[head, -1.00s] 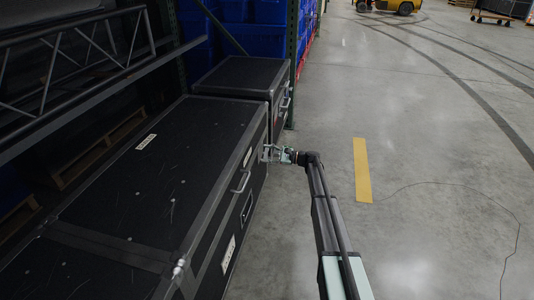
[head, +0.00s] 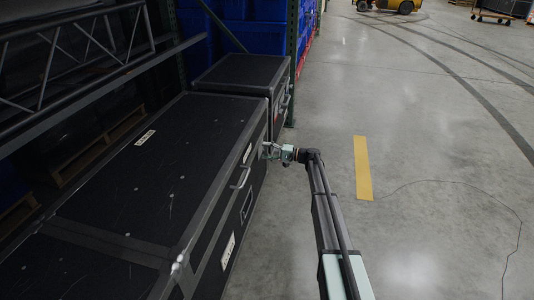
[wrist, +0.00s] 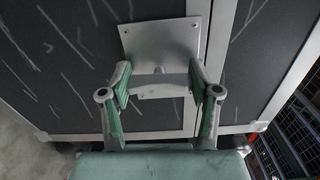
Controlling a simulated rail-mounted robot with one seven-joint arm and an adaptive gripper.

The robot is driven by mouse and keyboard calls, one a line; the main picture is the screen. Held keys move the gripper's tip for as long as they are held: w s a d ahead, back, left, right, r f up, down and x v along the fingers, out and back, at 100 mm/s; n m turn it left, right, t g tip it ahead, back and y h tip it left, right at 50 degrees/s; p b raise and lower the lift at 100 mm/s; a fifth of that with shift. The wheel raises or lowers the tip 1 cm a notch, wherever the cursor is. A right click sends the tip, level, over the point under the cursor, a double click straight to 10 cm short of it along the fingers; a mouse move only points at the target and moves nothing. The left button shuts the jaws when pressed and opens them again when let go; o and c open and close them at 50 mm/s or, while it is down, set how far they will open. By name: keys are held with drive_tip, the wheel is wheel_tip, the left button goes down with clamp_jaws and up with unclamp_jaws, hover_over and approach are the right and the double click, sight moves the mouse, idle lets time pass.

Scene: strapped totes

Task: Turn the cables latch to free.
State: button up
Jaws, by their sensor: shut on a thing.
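The latch (wrist: 165,40) shows in the wrist view as a square metal plate with small screws, set on the metal edge strip of a black case. A grey latch handle (wrist: 160,80) stands out from the plate between my fingers. My gripper (wrist: 160,84) is shut on this handle, with a green-padded finger on each side. In the head view my gripper (head: 268,152) is at the side face of the long black case (head: 150,180), near its far end. There the latch is too small and covered to make out. I cannot read any label naming cables.
A second black case (head: 235,76) stands behind the long one. A handle (head: 241,178) sticks out from the side nearer me. Rack shelving with a metal truss (head: 80,55) is on the left. The concrete floor (head: 440,130) on the right is open, with a thin cable lying on it.

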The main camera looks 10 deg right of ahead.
drive_tip(key=shift+w+a+n, duration=0.1)
drive_tip(key=shift+a+n, duration=0.05)
drive_tip(key=shift+n, duration=0.25)
drive_tip(key=o, duration=1.2)
drive_tip(key=shift+c, duration=0.2)
drive_tip(key=v, duration=1.2)
